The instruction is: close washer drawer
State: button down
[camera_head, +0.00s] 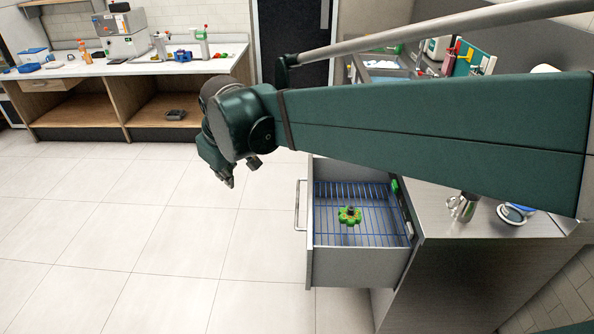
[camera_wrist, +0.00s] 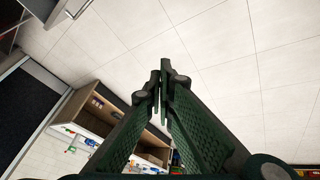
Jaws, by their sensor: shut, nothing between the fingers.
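The washer drawer (camera_head: 358,268) is pulled out from the metal counter unit at the lower middle of the head view. It has a metal bar handle (camera_head: 300,205) on its left front side. My gripper (camera_head: 229,182) is shut and empty, hanging above the floor to the left of the drawer and apart from the handle. The shut fingers also show in the wrist view (camera_wrist: 163,75). A metal handle and edge show at the wrist view's top left.
A metal counter (camera_head: 450,250) right of the drawer holds a metal cup (camera_head: 463,206) and a round lidded item (camera_head: 514,213). A wooden bench (camera_head: 75,108) with a machine and bottles stands at the back left. The tiled floor left of the drawer is clear.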

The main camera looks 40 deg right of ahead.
jog(key=w+d+f+n+g+h+p, duration=0.1)
jog(key=w+d+f+n+g, duration=0.15)
jog(key=w+d, duration=0.75)
jog(key=w+d+f+n+g+p, duration=0.1)
jog(key=w+d+f+p, duration=0.15)
jog(key=w+d, duration=0.75)
jog(key=w+d+f+n+g+p, duration=0.1)
jog(key=w+d+f, duration=0.2)
jog(key=d+f, duration=0.8)
jog(key=w+d+f+n+g+p, duration=0.1)
jog(key=w+d+f, duration=0.3)
jog(key=d+f, duration=0.8)
jog(key=shift+d+n+g, duration=0.35)
jog(key=shift+n+g, duration=0.1)
jog(key=shift+g, duration=0.2)
jog(key=shift+s+f, duration=0.1)
jog(key=shift+f, duration=0.05)
jog(key=s+d+f+b, duration=0.1)
jog(key=s+d+f, duration=0.1)
jog(key=f, duration=0.2)
jog(key=s+d+f+b, duration=0.1)
jog(key=s+d+f, duration=0.1)
jog(key=f, duration=0.3)
jog(key=shift+s+d+f, duration=0.25)
jog(key=shift+d+f, duration=0.05)
